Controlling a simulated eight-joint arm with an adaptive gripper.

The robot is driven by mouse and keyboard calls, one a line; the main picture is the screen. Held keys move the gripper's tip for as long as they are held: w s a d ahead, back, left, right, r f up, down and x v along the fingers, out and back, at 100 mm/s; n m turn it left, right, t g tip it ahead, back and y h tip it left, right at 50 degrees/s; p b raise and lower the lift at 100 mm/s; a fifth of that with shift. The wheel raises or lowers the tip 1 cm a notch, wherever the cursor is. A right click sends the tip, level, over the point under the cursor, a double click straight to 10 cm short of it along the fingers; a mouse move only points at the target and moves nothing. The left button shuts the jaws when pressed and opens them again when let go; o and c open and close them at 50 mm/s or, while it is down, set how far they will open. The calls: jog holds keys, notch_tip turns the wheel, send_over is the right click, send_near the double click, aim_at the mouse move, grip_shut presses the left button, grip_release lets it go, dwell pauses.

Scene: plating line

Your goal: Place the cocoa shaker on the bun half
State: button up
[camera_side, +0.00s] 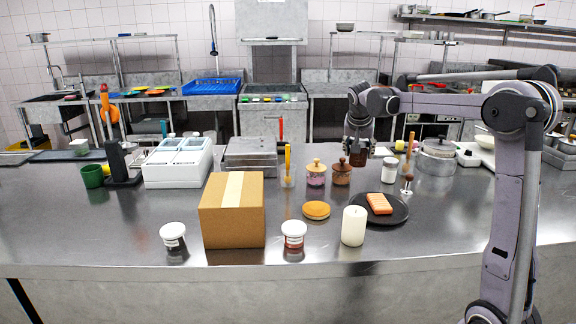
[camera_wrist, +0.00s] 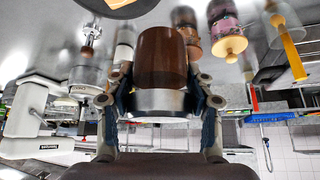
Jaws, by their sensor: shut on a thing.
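The cocoa shaker (camera_side: 358,157) is a brown cylinder, seen in the side view under my gripper (camera_side: 358,148). In the wrist view the shaker (camera_wrist: 161,58) has a brown body and a silver metal band, and my gripper (camera_wrist: 157,88) is shut on it, one finger on each side. The shaker is held above the counter, behind the black plate. The bun half (camera_side: 316,210) is a flat golden-brown round lying on the counter, forward and left of the shaker. I cannot make it out in the wrist view.
A black plate (camera_side: 396,217) with an orange block, a white candle (camera_side: 353,226), lidded jars (camera_side: 316,173) and a brush in a glass (camera_side: 288,170) stand around the bun half. A cardboard box (camera_side: 233,210) is left of it. Counter just around the bun half is clear.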

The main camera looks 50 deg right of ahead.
aim_at(358, 159)
jog(key=shift+n, duration=0.3)
jog(key=a, duration=0.1)
jog(key=s+a, duration=0.2)
jog(key=a, duration=0.1)
jog(key=shift+s+f, duration=0.15)
jog(key=shift+s, duration=0.1)
jog(key=shift+s+a, duration=0.15)
jog(key=shift+a, duration=0.05)
jog(key=shift+a+f, duration=0.25)
jog(key=w+a+f, duration=0.2)
jog(key=w, duration=0.1)
jog(key=w+a+f, duration=0.2)
jog(key=w, duration=0.1)
jog(key=w+a+f, duration=0.2)
jog(key=w, duration=0.1)
jog(key=shift+w+a+f, duration=0.15)
jog(key=shift+a+f, duration=0.05)
jog(key=shift+f, duration=2.15)
jog(key=shift+f, duration=0.1)
jog(key=o, duration=1.3)
